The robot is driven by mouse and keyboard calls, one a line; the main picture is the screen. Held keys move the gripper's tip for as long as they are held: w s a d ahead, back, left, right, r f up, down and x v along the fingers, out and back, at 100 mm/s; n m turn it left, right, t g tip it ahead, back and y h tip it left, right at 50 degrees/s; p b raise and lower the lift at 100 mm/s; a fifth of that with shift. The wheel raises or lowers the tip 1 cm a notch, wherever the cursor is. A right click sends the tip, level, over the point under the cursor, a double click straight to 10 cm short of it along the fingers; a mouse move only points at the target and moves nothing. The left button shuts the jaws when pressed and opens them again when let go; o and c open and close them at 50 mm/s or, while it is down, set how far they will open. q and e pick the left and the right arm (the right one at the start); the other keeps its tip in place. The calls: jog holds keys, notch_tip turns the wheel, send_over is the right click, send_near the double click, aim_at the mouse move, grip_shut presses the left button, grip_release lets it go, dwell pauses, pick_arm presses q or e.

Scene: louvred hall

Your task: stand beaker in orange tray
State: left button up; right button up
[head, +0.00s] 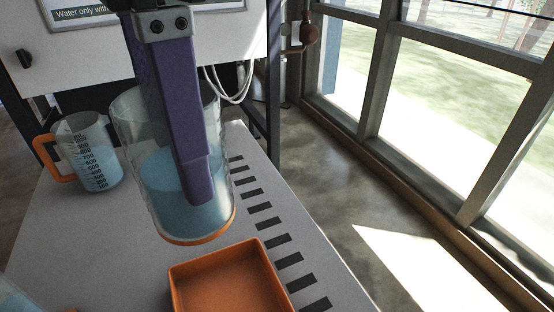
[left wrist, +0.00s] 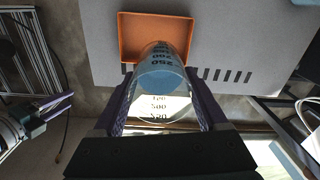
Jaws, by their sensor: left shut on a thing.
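The beaker (head: 150,195) is a clear, tall vessel with blue liquid and an orange base. My left gripper (head: 192,180) is shut on it, with purple fingers on either side. The beaker looks upright and seems held above the bench, just behind the tray in the head view. It also shows in the left wrist view (left wrist: 160,82), with dark markings. The orange tray (head: 230,285) is square, shallow and empty where seen, cut off at the bottom edge. In the left wrist view the beaker overlaps the tray (left wrist: 122,40). My right gripper (left wrist: 58,107) shows small at the left there.
A measuring jug (head: 88,150) with an orange handle and bluish liquid stands left on the pale bench (head: 110,235). Part of another vessel (head: 15,298) shows at the bottom left. Dark stripes (head: 264,207) run along the bench's right edge. A panel with a sign stands behind.

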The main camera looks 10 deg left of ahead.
pick_arm(q)
jog(key=f, duration=0.1)
jog(key=d+f+m+b, duration=0.1)
jog(key=f, duration=0.1)
jog(key=f+m, duration=0.1)
jog(key=shift+s+d+f+b, duration=0.2)
jog(key=shift+s+f+b, duration=0.1)
jog(key=shift+b, duration=0.1)
notch_tip(320, 180, down, 19)
jog(key=b, duration=0.5)
jog(key=shift+f, duration=0.1)
pick_arm(e)
notch_tip(320, 180, down, 8)
jog(key=shift+w+f, duration=0.1)
pick_arm(q)
jog(key=o, duration=1.5)
